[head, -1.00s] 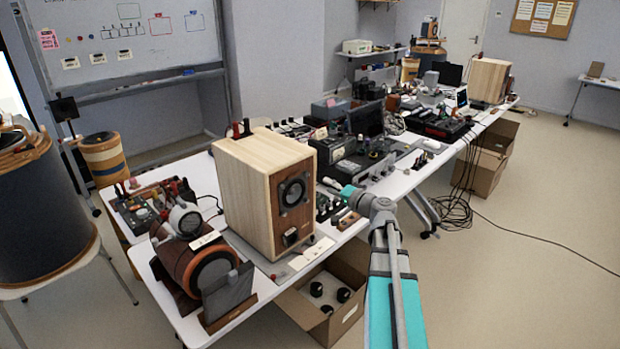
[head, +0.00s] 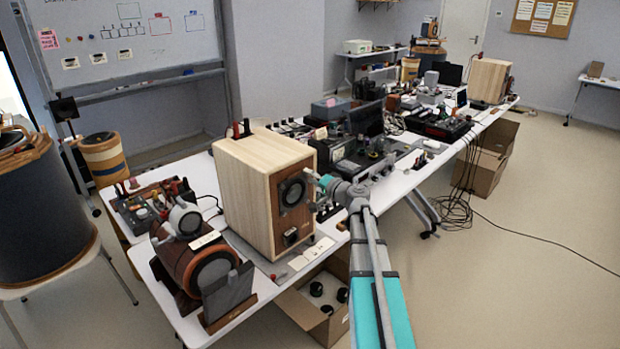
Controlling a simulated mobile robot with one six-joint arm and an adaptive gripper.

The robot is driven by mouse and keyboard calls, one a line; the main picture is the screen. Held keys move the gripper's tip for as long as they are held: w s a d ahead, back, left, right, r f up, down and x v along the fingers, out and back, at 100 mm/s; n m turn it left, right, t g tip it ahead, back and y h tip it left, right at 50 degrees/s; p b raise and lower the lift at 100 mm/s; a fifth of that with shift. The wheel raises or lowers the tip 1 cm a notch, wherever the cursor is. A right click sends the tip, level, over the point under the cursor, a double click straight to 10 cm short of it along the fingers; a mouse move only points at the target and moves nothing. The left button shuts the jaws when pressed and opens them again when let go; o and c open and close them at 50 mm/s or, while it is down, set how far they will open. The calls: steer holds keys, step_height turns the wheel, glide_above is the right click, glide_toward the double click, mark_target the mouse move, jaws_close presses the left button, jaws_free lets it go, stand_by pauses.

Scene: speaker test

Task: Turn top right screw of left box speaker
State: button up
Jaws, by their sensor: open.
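A box speaker (head: 245,190) with pale wooden sides and a darker front stands on the near part of the long white table. Its round black driver (head: 292,191) sits in the upper front. My gripper (head: 312,177) is at the upper right of this front, close to the driver's rim. I cannot tell whether it touches. The top right screw is too small to make out and may be hidden by the gripper. A second pale box speaker (head: 487,80) stands at the table's far end.
Electronics and a dark monitor (head: 366,119) crowd the table behind my arm. An open cardboard box (head: 318,300) with black round parts is below.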

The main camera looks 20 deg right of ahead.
jaws_close()
steer(key=shift+a, duration=0.35)
steer(key=shift+d, duration=0.3)
steer(key=shift+m, duration=0.3)
